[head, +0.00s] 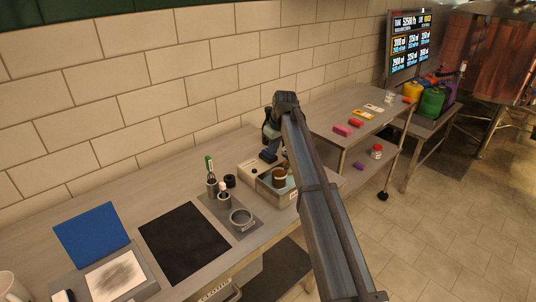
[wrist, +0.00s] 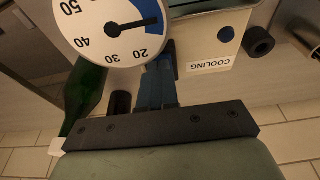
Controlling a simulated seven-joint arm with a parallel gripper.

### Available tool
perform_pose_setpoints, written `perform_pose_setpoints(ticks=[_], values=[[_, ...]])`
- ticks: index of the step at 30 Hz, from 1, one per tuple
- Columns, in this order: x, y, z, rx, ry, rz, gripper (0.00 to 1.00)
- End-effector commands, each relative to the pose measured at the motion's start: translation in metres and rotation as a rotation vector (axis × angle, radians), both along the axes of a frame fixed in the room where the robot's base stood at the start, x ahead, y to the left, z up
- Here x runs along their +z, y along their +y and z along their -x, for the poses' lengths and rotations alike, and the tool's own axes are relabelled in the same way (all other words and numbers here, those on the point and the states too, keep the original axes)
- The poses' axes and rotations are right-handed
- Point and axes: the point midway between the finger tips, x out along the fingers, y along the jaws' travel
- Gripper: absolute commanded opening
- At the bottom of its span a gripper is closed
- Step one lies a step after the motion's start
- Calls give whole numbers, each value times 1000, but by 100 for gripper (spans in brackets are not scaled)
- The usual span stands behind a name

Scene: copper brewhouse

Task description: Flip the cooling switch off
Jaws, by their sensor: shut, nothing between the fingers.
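A cream control box (head: 251,170) stands on the bench by the wall. I cannot tell whether that part is the switch or a lamp, and no switch lever shows clearly. A round white dial (wrist: 105,28) is at the upper left of the wrist view. My gripper (wrist: 166,50) is shut and empty, with its blue fingers between dial and label. I cannot tell whether they touch the box.
A green bottle (wrist: 84,90) stands close to my gripper.

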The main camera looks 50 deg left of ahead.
Motion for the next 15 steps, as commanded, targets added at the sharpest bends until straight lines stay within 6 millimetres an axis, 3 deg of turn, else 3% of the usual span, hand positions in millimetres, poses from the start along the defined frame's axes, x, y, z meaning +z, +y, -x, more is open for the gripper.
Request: perform_pose_setpoints(ticks=[15], values=[[49,0,-1,-1,-1,-1,0]])
